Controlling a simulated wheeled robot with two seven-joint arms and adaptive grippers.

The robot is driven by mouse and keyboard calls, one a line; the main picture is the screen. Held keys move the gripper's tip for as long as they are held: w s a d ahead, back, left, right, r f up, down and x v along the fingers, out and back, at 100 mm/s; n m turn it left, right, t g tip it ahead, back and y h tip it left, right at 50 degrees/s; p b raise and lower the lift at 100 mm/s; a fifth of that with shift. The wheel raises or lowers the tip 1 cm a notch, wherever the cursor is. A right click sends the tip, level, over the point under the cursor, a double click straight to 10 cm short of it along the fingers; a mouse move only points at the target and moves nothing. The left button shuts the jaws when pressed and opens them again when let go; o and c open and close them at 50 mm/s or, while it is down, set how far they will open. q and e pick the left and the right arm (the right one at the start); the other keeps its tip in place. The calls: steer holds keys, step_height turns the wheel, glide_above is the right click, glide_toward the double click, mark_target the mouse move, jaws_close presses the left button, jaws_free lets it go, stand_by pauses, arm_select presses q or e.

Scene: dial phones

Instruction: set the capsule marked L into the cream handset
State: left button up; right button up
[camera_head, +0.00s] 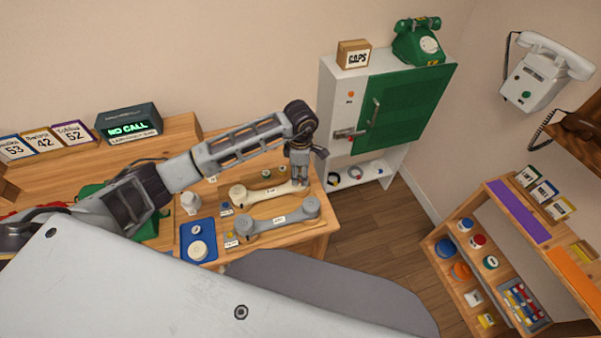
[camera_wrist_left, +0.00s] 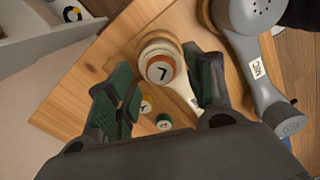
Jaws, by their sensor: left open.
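The cream handset (camera_head: 262,192) lies on the wooden table, its far end under my left gripper (camera_head: 301,178). In the left wrist view the capsule marked L (camera_wrist_left: 160,69), white-topped with an orange-brown rim, is at the round end of the cream handset (camera_wrist_left: 180,92). It lies between my left gripper's two green-padded fingers, which are open and apart. I cannot tell how deep the capsule sits in the handset. My right gripper is not in view.
A grey handset (camera_head: 278,219) lies close beside the cream one; it also shows in the left wrist view (camera_wrist_left: 250,70). A blue tray (camera_head: 184,232) is left; a green-doored cabinet (camera_head: 405,105) stands behind.

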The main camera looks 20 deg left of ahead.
arm_select(q)
step_height(320, 180, up, 11)
steer(key=shift+r, duration=0.15)
stand_by(0.4)
stand_by(1.0)
